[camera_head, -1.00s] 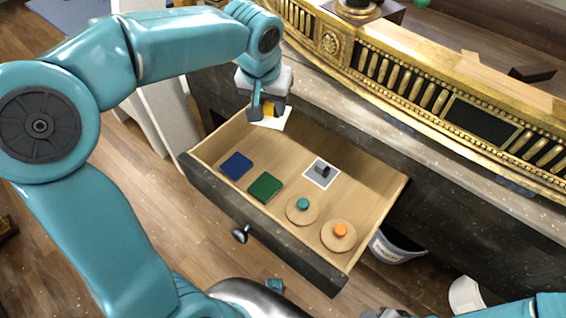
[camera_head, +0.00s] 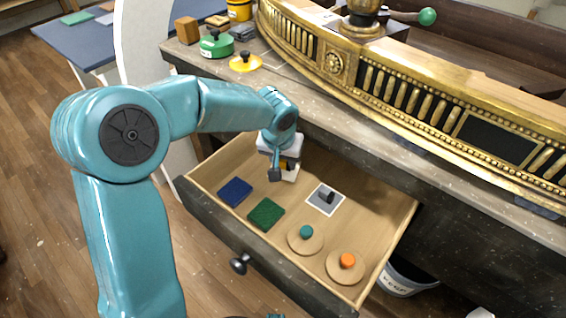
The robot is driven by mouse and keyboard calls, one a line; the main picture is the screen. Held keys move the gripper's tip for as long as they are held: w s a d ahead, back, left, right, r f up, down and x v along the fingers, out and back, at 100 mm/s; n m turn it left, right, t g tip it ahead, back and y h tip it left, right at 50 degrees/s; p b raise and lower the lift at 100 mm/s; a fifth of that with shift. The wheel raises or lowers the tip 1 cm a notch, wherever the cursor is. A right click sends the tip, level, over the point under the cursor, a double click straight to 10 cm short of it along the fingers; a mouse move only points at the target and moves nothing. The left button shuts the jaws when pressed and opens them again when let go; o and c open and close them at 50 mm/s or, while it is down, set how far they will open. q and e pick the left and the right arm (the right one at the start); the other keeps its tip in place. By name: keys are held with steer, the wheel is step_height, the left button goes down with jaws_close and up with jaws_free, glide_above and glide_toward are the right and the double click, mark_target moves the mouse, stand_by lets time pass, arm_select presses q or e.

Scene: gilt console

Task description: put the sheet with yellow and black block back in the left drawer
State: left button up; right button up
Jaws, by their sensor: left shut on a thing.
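The open left drawer (camera_head: 215,223) is pulled out of the dark console. My left gripper (camera_head: 284,172) is shut on the sheet with yellow and black block (camera_head: 292,174), over the drawer's back left part. Only a white edge and a bit of yellow show; the gripper hides the rest. I cannot tell whether the sheet touches the drawer floor.
The drawer also holds a blue square (camera_head: 235,191), a green square (camera_head: 266,214), a grey sheet with a dark block (camera_head: 325,199), a teal-knobbed disc (camera_head: 305,239) and an orange-knobbed disc (camera_head: 346,266). The console top (camera_head: 330,112) overhangs its back.

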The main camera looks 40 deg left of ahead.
arm_select(q)
steer(key=shift+s+f, duration=0.1)
steer(key=shift+f, duration=0.55)
steer(key=shift+s+r, duration=0.1)
steer(key=shift+f, duration=0.2)
steer(key=o, duration=0.9)
steer(key=shift+r, duration=0.3)
steer(key=p+v, duration=0.2)
steer(key=v, duration=0.9)
steer(key=shift+s+d+r+p, duration=0.1)
steer(key=shift+s+r+p, duration=0.05)
steer(key=shift+r+p, duration=0.2)
